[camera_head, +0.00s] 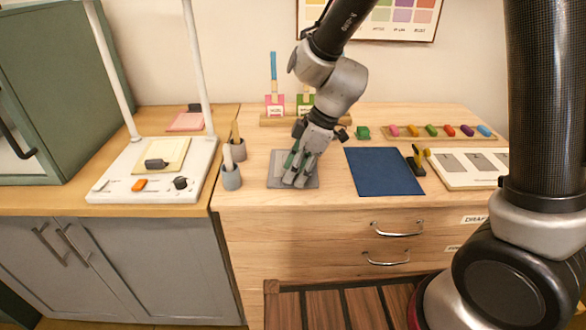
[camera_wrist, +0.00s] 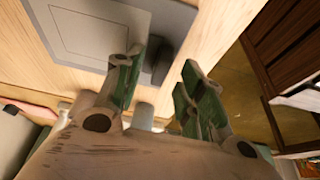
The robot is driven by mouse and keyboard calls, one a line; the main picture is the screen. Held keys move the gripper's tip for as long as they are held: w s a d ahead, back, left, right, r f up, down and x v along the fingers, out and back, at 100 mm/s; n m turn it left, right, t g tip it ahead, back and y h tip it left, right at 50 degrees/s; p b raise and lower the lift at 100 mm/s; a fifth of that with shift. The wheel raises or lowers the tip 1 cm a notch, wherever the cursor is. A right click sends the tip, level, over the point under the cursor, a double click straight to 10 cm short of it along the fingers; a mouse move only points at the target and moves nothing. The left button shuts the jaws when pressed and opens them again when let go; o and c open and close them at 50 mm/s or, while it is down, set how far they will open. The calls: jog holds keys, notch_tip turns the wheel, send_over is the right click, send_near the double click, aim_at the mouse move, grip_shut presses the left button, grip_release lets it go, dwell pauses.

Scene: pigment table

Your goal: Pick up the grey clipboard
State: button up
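The grey clipboard (camera_head: 276,168) lies flat on the wooden worktop, just right of the two grey cups. My gripper (camera_head: 294,176) is over it, pointing down, with its fingers hiding the clipboard's middle and right part. In the wrist view the clipboard (camera_wrist: 85,32) shows as a grey board with a lighter panel, at the upper left. There my gripper (camera_wrist: 158,85) has its two green-padded fingers apart, with nothing seen held between them. A darker grey patch shows between the fingers on the board. I cannot tell whether the fingertips touch the board.
A dark blue mat (camera_head: 383,172) lies right of the clipboard. Grey cups (camera_head: 231,179) with tools stand close on its left. A label rack (camera_head: 275,120) and a tray of coloured blocks (camera_head: 420,137) are behind. The drawer unit's front edge is close.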

jog(key=shift+a+f, duration=0.15)
jog(key=shift+f, duration=0.2)
grip_shut()
